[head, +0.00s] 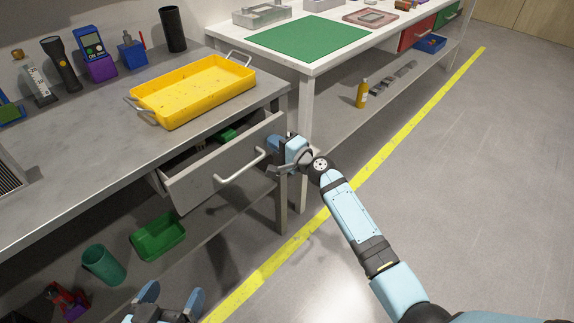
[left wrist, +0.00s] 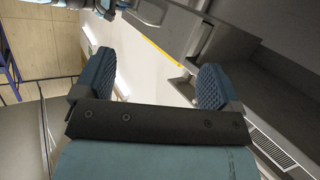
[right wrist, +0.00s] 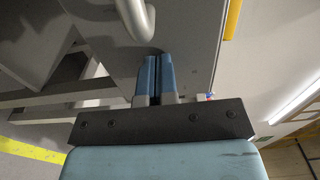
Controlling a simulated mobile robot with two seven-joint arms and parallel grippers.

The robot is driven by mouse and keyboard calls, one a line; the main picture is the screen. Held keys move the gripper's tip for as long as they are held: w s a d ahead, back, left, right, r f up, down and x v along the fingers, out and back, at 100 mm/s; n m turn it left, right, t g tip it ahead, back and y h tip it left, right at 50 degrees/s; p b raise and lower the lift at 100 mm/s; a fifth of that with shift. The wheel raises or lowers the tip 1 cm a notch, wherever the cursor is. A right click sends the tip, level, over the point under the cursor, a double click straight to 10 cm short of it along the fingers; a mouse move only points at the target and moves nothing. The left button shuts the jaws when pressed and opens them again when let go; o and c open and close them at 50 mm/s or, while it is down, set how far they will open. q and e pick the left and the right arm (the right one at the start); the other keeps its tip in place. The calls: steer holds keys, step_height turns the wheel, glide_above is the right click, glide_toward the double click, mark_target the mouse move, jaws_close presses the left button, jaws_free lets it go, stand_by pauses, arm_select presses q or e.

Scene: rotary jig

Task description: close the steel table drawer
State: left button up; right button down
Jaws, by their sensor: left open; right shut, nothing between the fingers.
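The steel table drawer (head: 225,165) is pulled partway out below the grey tabletop. Its front carries a pale bar handle (head: 240,166), which also shows in the right wrist view (right wrist: 138,18). My right gripper (head: 284,147) is shut and empty at the right end of the drawer front. In the right wrist view its fingertips (right wrist: 157,62) are together beside the handle, right at the grey front panel; whether they touch it I cannot tell. My left gripper (head: 172,292) is open and empty, low at the bottom of the head view, apart from the drawer.
A yellow tray (head: 195,92) stands on the steel table (head: 75,180) above the drawer. A green bin (head: 158,236) and a teal cup (head: 103,264) are on the lower shelf. A white table (head: 308,72) adjoins at the back. The floor to the right is free.

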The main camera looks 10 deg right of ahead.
steer(key=b+x, duration=0.2)
steer(key=x, duration=0.3)
steer(key=shift+w+a+f+b, duration=0.15)
steer(key=shift+w+b, duration=0.15)
steer(key=shift+w, duration=0.15)
steer(key=shift+w+a, duration=0.25)
steer(key=shift+w, duration=0.2)
steer(key=shift+r, duration=0.35)
arm_select(q)
steer(key=d+r+t+h, duration=0.2)
steer(key=d+r+t, duration=0.1)
steer(key=r, duration=0.3)
steer(key=shift+w+r+h, duration=0.25)
steer(key=shift+r+h, duration=0.15)
steer(key=shift+d, duration=0.1)
arm_select(e)
steer(key=shift+r, duration=0.2)
arm_select(q)
steer(key=shift+f, duration=0.1)
arm_select(e)
steer(key=shift+f, duration=0.1)
